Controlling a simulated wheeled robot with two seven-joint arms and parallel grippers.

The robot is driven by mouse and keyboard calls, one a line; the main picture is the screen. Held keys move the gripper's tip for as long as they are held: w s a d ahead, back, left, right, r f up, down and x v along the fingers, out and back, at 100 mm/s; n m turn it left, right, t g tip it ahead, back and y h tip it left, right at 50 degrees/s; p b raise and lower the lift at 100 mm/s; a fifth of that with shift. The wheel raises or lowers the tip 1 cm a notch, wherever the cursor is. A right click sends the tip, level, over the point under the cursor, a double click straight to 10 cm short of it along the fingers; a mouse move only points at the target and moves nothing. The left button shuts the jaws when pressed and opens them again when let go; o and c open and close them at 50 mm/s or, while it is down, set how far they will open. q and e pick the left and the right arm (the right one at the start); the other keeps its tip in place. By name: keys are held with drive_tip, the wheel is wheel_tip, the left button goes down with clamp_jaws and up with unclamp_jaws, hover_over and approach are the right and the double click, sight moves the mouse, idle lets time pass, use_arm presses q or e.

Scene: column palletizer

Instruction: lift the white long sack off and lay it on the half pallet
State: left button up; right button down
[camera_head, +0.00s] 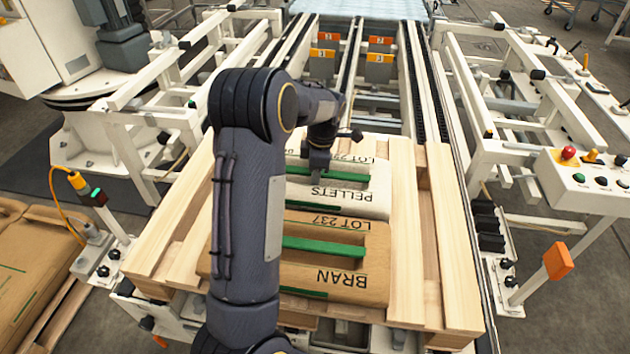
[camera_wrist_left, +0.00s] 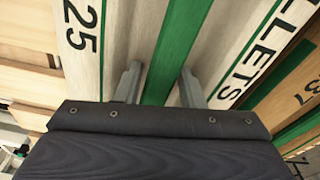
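The white long sack (camera_head: 372,202) is printed PELLETS and has a green handle strip (camera_head: 330,174) along its middle. It lies flat on a wooden pallet (camera_head: 461,275); my arm hides its left part. My left gripper (camera_head: 318,160) points down over the strip. In the left wrist view, its two fingers (camera_wrist_left: 159,75) stand apart on either side of the green band (camera_wrist_left: 165,72), with white sack showing between finger and band; it looks open. I cannot tell if the fingertips touch the sack. My right gripper is not in view. I cannot tell which pallet is the half pallet.
A brown BRAN sack (camera_head: 347,275) lies close in front of the white sack. Another brown sack (camera_head: 40,268) lies on a pallet at lower left. White conveyor frames (camera_head: 470,100) flank the pallet. A control box with buttons (camera_head: 590,180) stands at right.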

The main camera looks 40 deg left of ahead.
use_arm(q)
drive_tip(key=shift+c, duration=0.3)
clamp_jaws()
idle(0.9)
drive_tip(key=shift+w+a+r, duration=0.1)
